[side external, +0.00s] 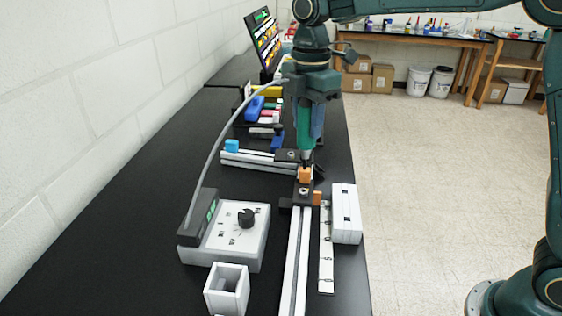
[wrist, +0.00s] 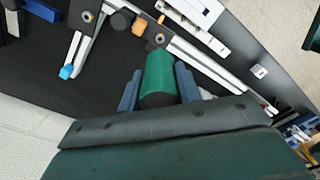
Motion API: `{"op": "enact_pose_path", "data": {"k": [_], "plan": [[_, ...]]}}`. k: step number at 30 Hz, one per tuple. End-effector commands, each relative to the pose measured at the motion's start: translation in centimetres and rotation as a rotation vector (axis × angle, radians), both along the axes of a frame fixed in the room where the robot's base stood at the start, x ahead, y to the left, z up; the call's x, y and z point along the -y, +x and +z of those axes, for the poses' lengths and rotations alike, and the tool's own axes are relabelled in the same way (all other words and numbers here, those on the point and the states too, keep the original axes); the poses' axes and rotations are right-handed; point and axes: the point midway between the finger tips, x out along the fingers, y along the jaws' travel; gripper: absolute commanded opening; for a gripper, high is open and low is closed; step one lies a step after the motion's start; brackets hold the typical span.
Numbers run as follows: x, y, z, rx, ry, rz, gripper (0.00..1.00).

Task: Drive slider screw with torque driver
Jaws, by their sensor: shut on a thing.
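My gripper (side external: 309,125) is shut on the green torque driver (side external: 304,128), which stands upright with its dark nose down. In the wrist view the green driver (wrist: 159,76) sits between my two blue fingers. Below its nose is an orange block (side external: 304,174) by a black bracket (side external: 303,194) on the long extrusion rail (side external: 297,258). The driver's bit is too small to see, and I cannot tell if it touches a screw. In the wrist view a bracket with a round screw head (wrist: 159,38) shows just beyond the driver. A second orange piece (side external: 317,198) is beside the bracket.
A grey controller with a black knob (side external: 246,218) and a square white cup (side external: 227,290) stand left. A grey cable (side external: 212,155) arches left of the driver.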

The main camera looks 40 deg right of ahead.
Motion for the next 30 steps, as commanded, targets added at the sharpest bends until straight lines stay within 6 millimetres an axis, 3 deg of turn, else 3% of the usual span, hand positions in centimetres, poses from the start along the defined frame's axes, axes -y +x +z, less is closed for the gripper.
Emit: {"op": "enact_pose_path", "data": {"k": [30], "plan": [[0.0,0.0,-5.5,0.001,0.000,0.001,0.01]]}}
